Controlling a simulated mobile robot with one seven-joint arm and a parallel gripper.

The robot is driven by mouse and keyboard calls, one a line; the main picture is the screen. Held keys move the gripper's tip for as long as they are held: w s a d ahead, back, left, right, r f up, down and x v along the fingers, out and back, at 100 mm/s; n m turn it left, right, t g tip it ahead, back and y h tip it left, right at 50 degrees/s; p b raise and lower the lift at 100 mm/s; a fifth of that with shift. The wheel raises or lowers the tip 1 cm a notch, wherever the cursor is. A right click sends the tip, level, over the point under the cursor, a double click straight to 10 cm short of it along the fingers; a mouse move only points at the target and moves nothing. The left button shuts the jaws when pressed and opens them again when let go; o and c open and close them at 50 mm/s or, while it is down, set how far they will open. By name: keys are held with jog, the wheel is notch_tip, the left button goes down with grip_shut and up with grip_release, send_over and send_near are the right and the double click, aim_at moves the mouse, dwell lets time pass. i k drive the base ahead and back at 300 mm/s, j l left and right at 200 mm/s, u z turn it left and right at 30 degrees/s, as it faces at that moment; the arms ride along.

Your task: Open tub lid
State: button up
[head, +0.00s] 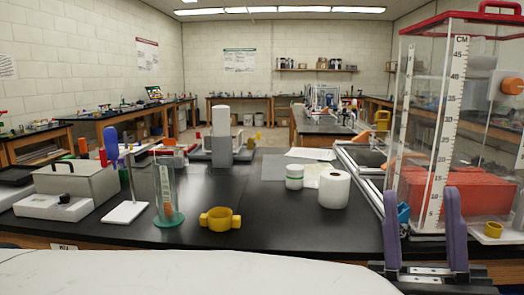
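A small white tub (294,177) with a green band and a closed white lid stands upright on the black bench, near the middle. A large clear box (426,120) with a red handled lid, centimetre scale and red contents stands at the right; its lid is on. I cannot tell for certain which of the two the task means. My gripper (423,192) is at the lower right, with two upright purple fingers wide apart. It is open and appears empty. It is in front of the clear box in the picture and to the right of the white tub.
A white paper roll (334,189) stands right beside the white tub. A yellow two-handled ring (220,219) lies near the front edge. A green-based cylinder (167,195), white stand (125,211) and grey box (75,181) occupy the left. Black bench between ring and gripper is clear.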

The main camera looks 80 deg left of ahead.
aim_at(86, 168)
jog(key=u, duration=3.8)
